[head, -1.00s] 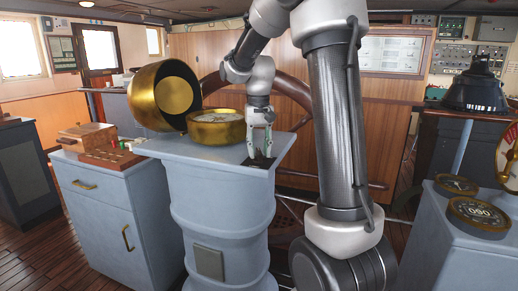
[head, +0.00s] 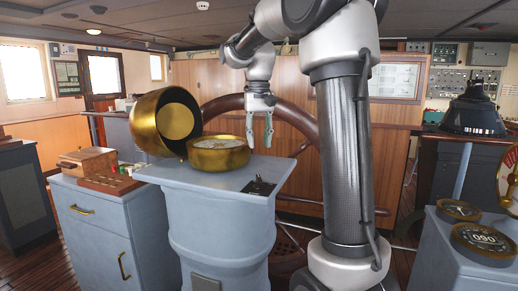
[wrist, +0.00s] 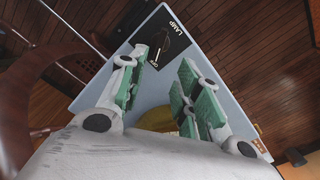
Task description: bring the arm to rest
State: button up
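My gripper (head: 260,143) hangs pointing down above the right part of the blue-grey pedestal top (head: 215,178), apart from it. In the wrist view my gripper (wrist: 160,95) shows its two green-padded fingers spread, with nothing between them. Below it a small black switch plate (head: 259,187) lies on the pedestal top. In the wrist view this plate (wrist: 165,35) reads LAMP and has a small lever.
A brass compass bowl (head: 219,155) sits on the pedestal beside its open brass hood (head: 165,110). A wooden ship's wheel (head: 290,120) stands behind. A cabinet with a wooden box (head: 88,161) is at left. A console with round dials (head: 483,241) is at right.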

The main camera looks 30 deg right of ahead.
dwell(0.5)
jog(key=shift+n, duration=0.7)
jog(key=f, duration=0.1)
jog(key=s+f, duration=0.1)
jog(key=f, duration=0.1)
jog(key=s+f, duration=0.1)
jog(key=shift+s+a+f, duration=0.2)
jog(key=shift+s, duration=0.05)
jog(key=s+a+f+n+t, duration=0.1)
jog(key=s+a+t, duration=0.1)
jog(key=s, duration=0.8)
jog(key=s+a+f+n+t, duration=0.1)
jog(key=s+a+f+t, duration=0.1)
jog(key=s, duration=0.9)
jog(key=shift+s+a+n, duration=0.25)
jog(key=shift+a+n, duration=0.15)
jog(key=shift+f, duration=0.1)
